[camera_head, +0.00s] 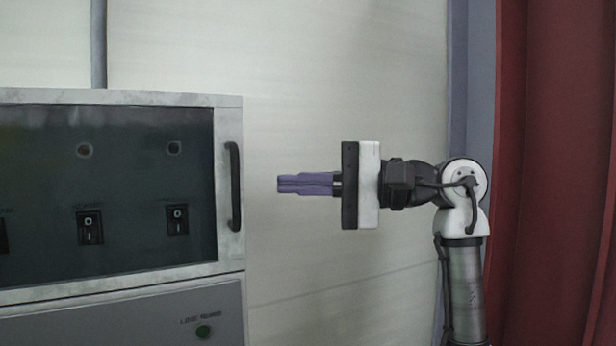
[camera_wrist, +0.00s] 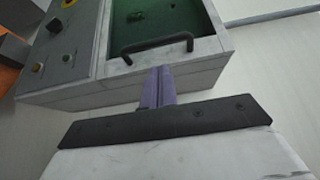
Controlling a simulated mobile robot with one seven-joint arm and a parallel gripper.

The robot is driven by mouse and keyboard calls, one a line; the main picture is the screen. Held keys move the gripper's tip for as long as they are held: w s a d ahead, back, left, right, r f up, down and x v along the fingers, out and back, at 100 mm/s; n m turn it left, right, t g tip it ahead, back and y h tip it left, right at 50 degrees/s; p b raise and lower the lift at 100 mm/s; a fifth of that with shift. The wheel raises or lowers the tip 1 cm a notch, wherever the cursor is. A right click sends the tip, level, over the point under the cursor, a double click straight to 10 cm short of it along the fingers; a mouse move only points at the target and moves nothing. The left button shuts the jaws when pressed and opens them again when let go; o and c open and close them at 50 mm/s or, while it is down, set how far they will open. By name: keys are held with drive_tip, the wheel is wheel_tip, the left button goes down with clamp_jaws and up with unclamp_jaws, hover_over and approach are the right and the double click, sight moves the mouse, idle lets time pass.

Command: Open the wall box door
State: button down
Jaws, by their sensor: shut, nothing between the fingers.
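The wall box door (camera_head: 229,112) has a pale grey frame around a dark window, and looks shut. Its black bar handle (camera_head: 235,187) stands upright on the right side of the frame.
Below the door, a grey panel (camera_head: 140,318) carries a green button (camera_head: 204,331). The wrist view shows several knobs on this panel, one yellow (camera_wrist: 69,3). A pale wall (camera_head: 330,70) lies behind my arm. A red ribbed surface (camera_head: 560,170) stands at the right.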

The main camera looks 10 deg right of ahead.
sight(215, 184)
drive_tip(key=p+x, duration=0.1)
drive_tip(key=x, duration=0.5)
drive_tip(key=shift+a, duration=0.1)
